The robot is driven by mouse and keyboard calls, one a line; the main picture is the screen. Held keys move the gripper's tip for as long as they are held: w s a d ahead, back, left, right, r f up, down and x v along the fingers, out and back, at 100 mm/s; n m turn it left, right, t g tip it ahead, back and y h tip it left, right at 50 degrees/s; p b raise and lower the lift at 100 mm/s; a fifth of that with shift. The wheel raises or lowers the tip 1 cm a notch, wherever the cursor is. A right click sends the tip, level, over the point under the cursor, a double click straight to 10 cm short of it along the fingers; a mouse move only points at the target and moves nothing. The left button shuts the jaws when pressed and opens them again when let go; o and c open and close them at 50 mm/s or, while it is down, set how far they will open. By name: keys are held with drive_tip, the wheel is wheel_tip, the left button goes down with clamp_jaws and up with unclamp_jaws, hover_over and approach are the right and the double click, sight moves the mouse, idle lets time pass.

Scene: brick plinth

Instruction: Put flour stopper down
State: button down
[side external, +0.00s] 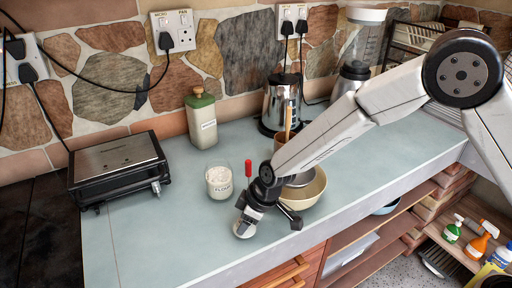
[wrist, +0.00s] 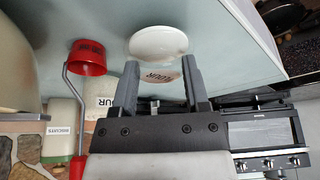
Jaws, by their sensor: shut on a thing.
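The flour stopper (side external: 243,229) is a round white piece held low over the front part of the counter. In the wrist view the stopper (wrist: 158,42) shows as a white disc beyond the fingertips, with a lettered part between the fingers. My gripper (wrist: 160,80) is shut on it. In the side view my gripper (side external: 248,214) points down, just above the stopper. I cannot tell whether the stopper touches the counter. The flour jar (side external: 219,182) stands open behind it to the left, filled with white flour. The jar (wrist: 100,98) is partly hidden in the wrist view.
A cream bowl (side external: 308,193) stands close to the right of my gripper. A red-handled scoop (side external: 248,168) is just behind, its red cup (wrist: 88,57) left of the fingers. A grill (side external: 118,168) and green-topped canister (side external: 201,118) stand farther off. Counter (side external: 165,230) front left is clear.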

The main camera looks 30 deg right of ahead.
drive_tip(key=shift+f, duration=0.6)
drive_tip(key=shift+f, duration=0.15)
drive_tip(key=shift+c, duration=0.4)
unclamp_jaws()
drive_tip(key=v, duration=1.2)
idle(0.3)
drive_tip(key=s+d+f+m+h, duration=0.1)
drive_tip(key=s+d+m, duration=0.3)
drive_tip(key=s+d, duration=0.3)
drive_tip(key=s+d+m+h, duration=0.2)
drive_tip(key=s+d+m, duration=0.3)
drive_tip(key=d, duration=1)
drive_tip(key=shift+s+f+g, duration=0.3)
drive_tip(key=shift+s+f, duration=0.1)
drive_tip(key=shift+s, duration=0.75)
